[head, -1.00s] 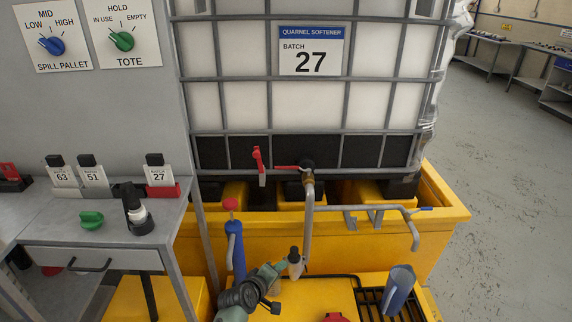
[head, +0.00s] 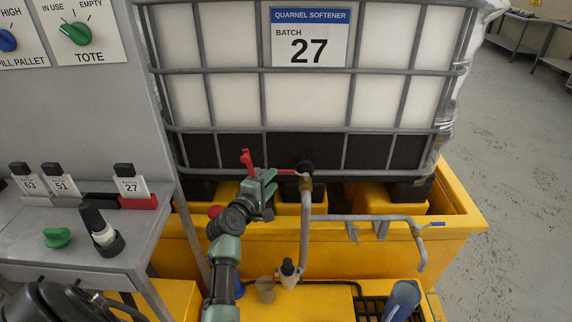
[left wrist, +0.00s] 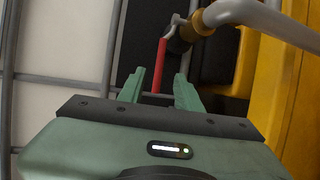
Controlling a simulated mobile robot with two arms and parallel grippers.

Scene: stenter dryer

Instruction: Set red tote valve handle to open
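The red valve handle (head: 287,171) is a thin lever reaching left from the dark valve (head: 305,167) at the foot of the white tote (head: 385,90). It lies roughly level, across the line of the grey pipe that drops from the valve. In the left wrist view the red handle (left wrist: 160,66) shows beyond and between the fingertips. My left gripper (head: 271,183) is open and empty just left of the handle's free end; its two green fingers (left wrist: 158,90) stand apart. I cannot tell whether they touch it. My right gripper is not in view.
An upright red piece (head: 247,161) stands just behind my left gripper at the cage. The grey outlet pipe (head: 305,220) drops beside it, above the yellow spill pallet (head: 458,215). A side bench (head: 75,235) holds batch tags.

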